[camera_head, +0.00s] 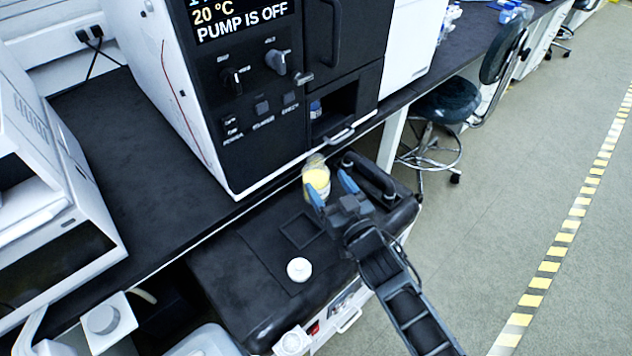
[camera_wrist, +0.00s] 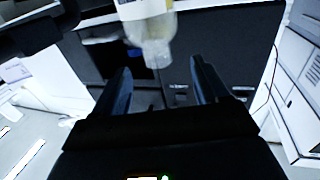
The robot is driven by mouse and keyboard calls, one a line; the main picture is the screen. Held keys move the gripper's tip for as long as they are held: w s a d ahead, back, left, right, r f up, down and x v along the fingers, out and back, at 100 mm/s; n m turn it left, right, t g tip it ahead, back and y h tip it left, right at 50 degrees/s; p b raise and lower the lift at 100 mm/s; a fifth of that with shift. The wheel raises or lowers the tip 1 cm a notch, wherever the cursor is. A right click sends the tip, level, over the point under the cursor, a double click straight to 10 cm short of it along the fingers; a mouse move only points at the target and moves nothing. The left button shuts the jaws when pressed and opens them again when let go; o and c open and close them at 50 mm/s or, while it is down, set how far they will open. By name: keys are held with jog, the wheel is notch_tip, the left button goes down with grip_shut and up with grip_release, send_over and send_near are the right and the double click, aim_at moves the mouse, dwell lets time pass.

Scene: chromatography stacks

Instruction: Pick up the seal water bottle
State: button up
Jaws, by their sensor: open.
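In the wrist view the bottle (camera_wrist: 150,35) hangs neck-down in the picture, at the top, above the gap between the fingers. My gripper (camera_head: 329,184) is open with nothing held. Its blue-grey fingers are close to the bottle and partly overlap it in the head view. In the wrist view the fingers (camera_wrist: 162,75) stand apart. I cannot tell whether they touch the bottle; its base is hidden.
The instrument (camera_head: 262,125) with a "PUMP IS OFF" display stands behind the bottle, with an open recess (camera_head: 335,108) and a handle. A black stool (camera_head: 445,102) is at the right. The black bench top (camera_head: 130,140) is clear at left. Open floor (camera_head: 530,200) lies right.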

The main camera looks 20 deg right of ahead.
aim_at(320, 169)
jog(key=shift+w+d, duration=0.1)
jog(key=shift+w, duration=3.8)
jog(key=shift+c, duration=0.3)
jog(key=shift+s+f, duration=0.1)
grip_shut()
